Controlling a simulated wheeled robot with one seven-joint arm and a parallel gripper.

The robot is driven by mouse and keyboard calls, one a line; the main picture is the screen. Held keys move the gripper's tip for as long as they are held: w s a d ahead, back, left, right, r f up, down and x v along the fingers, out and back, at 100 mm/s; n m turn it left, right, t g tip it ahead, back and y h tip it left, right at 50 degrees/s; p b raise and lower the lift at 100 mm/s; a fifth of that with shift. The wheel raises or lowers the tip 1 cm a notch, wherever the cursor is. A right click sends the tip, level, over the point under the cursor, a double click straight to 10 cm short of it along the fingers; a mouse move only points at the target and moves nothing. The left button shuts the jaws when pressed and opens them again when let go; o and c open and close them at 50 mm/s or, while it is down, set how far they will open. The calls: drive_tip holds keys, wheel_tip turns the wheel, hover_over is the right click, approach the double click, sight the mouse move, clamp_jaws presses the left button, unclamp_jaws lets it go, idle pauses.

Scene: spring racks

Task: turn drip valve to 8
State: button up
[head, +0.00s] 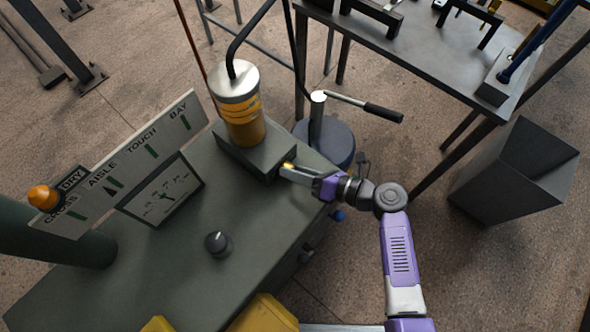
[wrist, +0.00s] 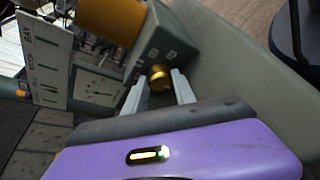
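The drip valve looks to be a small brass knob (head: 289,165) on the front of the grey block (head: 232,150) under the amber oil cylinder (head: 241,118). In the wrist view the knob (wrist: 158,77) sits between the tips of my two grey fingers. My gripper (head: 284,171) is open around the knob, one finger on each side; it also shows in the wrist view (wrist: 160,84). Whether either finger touches the knob is hard to tell. Small marks show on the block face beside the knob, too small to read.
The green bench (head: 180,270) carries a sign board (head: 125,160), a gauge (head: 160,190), a black knob (head: 218,243) and an orange lamp (head: 42,197). A lever with a black grip (head: 383,112) stands behind my wrist. A dark bin (head: 510,180) and metal table (head: 430,50) are at right.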

clamp_jaws()
drive_tip(key=shift+r, duration=0.1)
